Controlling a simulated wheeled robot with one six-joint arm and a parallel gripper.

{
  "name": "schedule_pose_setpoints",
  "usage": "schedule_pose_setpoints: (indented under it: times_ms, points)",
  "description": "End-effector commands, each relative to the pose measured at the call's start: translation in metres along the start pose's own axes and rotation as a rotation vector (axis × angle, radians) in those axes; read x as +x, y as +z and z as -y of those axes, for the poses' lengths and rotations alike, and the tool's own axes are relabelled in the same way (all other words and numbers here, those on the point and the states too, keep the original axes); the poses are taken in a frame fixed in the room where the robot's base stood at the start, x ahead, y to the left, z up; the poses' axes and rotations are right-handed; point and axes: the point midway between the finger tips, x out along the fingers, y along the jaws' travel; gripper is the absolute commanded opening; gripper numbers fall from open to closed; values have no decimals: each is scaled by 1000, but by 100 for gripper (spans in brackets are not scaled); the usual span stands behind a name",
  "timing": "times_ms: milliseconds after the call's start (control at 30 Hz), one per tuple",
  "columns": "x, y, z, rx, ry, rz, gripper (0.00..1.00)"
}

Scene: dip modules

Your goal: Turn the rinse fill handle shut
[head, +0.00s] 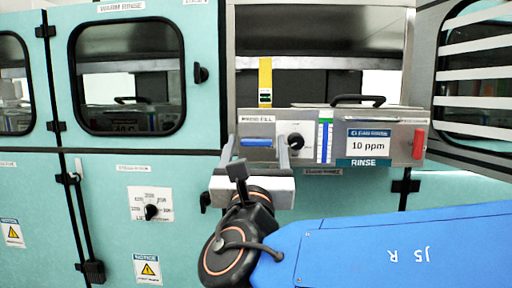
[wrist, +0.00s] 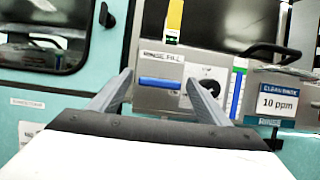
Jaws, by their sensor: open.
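The rinse fill handle (head: 256,142) is a blue bar lying level on a grey metal panel under a "RINSE FILL" label. It also shows in the wrist view (wrist: 160,83). My gripper (head: 262,147) is open in front of it, with one finger to each side of the bar. In the wrist view my gripper (wrist: 157,82) has its left finger left of the handle and its right finger between the handle and a black knob (wrist: 209,87). The frames do not show clearly whether either finger touches the handle.
A black knob (head: 296,141) sits just right of the handle. Farther right are a blue-and-white level strip (head: 325,142), a "10 ppm" display (head: 369,145) and a red part (head: 418,144). An open windowed door (head: 428,75) stands at the right. A yellow strip (head: 265,78) rises behind the panel.

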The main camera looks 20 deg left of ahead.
Motion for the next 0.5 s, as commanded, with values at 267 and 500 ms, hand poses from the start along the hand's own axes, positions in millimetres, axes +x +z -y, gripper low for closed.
schedule_pose_setpoints:
  times_ms: [267,500]
  points:
    - [0,0,0,0,0,0,49]
    - [0,0,0,2,-1,0,29]
